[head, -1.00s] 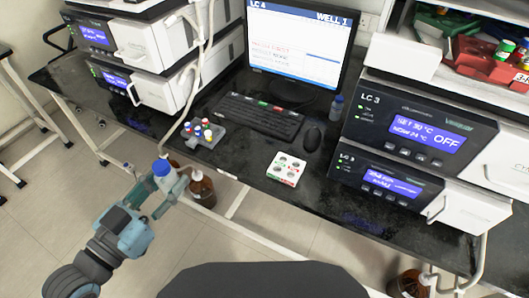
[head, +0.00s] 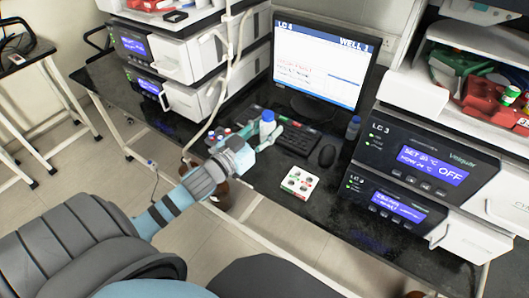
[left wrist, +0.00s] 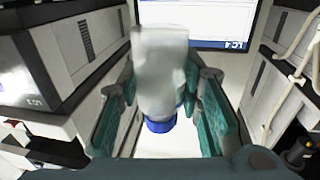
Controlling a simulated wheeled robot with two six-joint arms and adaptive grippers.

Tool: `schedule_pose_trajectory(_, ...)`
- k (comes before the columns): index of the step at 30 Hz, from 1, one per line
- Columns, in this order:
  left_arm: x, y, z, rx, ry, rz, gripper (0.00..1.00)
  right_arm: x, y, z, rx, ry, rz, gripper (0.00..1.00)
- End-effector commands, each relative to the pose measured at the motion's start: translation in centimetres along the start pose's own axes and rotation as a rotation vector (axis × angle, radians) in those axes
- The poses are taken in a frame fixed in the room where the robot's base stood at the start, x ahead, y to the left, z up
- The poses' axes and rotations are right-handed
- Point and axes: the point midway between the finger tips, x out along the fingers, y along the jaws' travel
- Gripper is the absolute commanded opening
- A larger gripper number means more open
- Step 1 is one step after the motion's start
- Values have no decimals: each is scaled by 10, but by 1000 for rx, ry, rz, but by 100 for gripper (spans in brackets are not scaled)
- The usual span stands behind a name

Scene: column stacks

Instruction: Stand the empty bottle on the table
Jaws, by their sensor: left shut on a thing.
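The bottle (head: 267,129) is whitish and translucent with a blue cap. In the head view it is upright, cap at the top, over the black table (head: 336,212) in front of the keyboard. My left gripper (head: 264,138) is shut on it. In the left wrist view the bottle (left wrist: 160,68) stands between the two teal fingers of my left gripper (left wrist: 160,105), with its cap low in the picture. The bottle's base is hidden by the gripper in the head view, so I cannot tell whether it touches the table. My right gripper is not in view.
A vial rack (head: 222,137) is close left of the gripper. Instrument stacks (head: 425,150) flank the work area.

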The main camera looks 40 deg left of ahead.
Motion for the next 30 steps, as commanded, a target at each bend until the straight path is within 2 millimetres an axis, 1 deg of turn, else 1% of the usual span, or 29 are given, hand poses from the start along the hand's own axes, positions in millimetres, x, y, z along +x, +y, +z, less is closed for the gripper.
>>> schedule_pose_trajectory(1, 14, -19, -14, -2, 3, -43, 17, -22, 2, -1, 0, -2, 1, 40)
schedule_pose_trajectory(3, 30, -42, -15, -7, -1, -95, 17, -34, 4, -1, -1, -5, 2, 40)
schedule_pose_trajectory(6, 45, -61, -11, -16, -11, -136, 17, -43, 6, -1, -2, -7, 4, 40)
schedule_pose_trajectory(8, 49, -67, -4, -19, -17, -148, 17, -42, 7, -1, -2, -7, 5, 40)
schedule_pose_trajectory(11, 51, -69, 21, -22, -20, -154, 17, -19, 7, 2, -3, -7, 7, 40)
schedule_pose_trajectory(14, 50, -68, 62, -22, -21, -154, 17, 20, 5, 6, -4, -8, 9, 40)
schedule_pose_trajectory(15, 50, -68, 78, -21, -21, -154, 17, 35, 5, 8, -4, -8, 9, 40)
schedule_pose_trajectory(18, 49, -67, 115, -20, -21, -154, 17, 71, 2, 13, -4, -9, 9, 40)
schedule_pose_trajectory(21, 48, -66, 143, -21, -21, -154, 17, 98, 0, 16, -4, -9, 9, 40)
schedule_pose_trajectory(24, 48, -66, 157, -21, -21, -153, 17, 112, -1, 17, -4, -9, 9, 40)
schedule_pose_trajectory(28, 47, -66, 166, -21, -21, -153, 17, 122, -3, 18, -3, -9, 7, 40)
schedule_pose_trajectory(30, 47, -66, 179, -20, -21, -153, 17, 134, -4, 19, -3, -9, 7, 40)
